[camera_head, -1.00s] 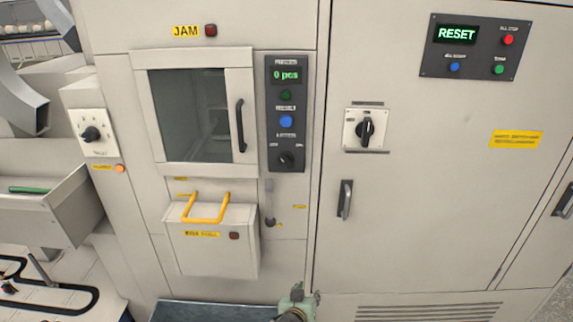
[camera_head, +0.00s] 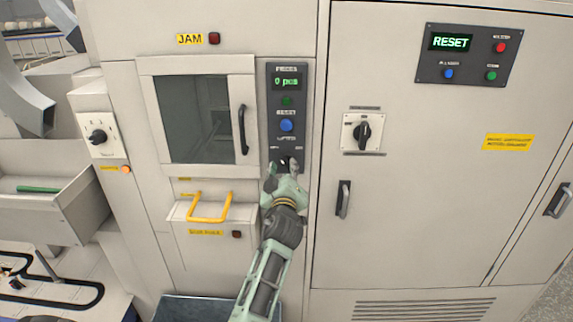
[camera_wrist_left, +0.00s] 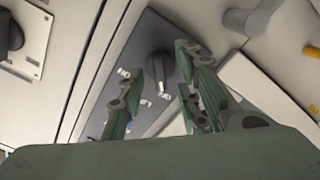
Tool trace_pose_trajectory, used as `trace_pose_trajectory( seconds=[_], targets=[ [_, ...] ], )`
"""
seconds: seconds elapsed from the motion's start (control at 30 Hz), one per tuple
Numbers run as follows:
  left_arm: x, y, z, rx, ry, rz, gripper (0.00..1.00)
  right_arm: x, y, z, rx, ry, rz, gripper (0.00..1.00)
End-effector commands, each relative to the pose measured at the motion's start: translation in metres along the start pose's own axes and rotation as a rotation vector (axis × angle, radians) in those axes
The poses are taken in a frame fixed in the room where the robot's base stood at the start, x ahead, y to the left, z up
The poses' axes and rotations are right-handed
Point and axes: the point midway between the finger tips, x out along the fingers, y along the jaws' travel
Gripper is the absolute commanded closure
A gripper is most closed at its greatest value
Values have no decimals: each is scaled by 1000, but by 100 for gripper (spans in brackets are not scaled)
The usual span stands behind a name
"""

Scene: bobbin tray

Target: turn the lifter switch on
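The lifter switch (camera_head: 284,160) is a black rotary knob at the bottom of the narrow dark control panel (camera_head: 273,100). My left gripper (camera_head: 282,167) is in front of it and partly covers it in the head view. In the left wrist view, the knob (camera_wrist_left: 160,68) shows between and beyond the two green fingers (camera_wrist_left: 160,85), its handle roughly upright in that picture. The fingers are apart, with gaps visible on both sides of the knob. I cannot tell whether a fingertip touches it. My right gripper is in neither view.
Above the knob are a blue button (camera_head: 286,125), a dark green button (camera_head: 287,100) and a "0 pcs" display (camera_head: 286,82). A windowed door (camera_head: 200,172) with a black handle is on the left. A yellow-handled bin (camera_head: 208,219) is below. Another rotary switch (camera_head: 362,132) is on the right cabinet.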

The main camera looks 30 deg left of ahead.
Motion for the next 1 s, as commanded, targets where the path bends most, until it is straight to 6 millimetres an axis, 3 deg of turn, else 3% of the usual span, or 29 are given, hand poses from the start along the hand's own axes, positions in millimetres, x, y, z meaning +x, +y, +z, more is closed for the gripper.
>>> trace_pose_trajectory(
  seconds=[0.2,0.53,0.9,1.0],
  targets=[
    [18,0,0,1,-1,0,69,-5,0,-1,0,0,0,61],
    [20,0,1,0,-1,1,69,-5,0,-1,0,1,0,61],
    [20,0,1,0,-1,0,100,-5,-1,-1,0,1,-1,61],
    [20,0,1,0,-2,0,100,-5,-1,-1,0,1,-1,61]
  ],
)
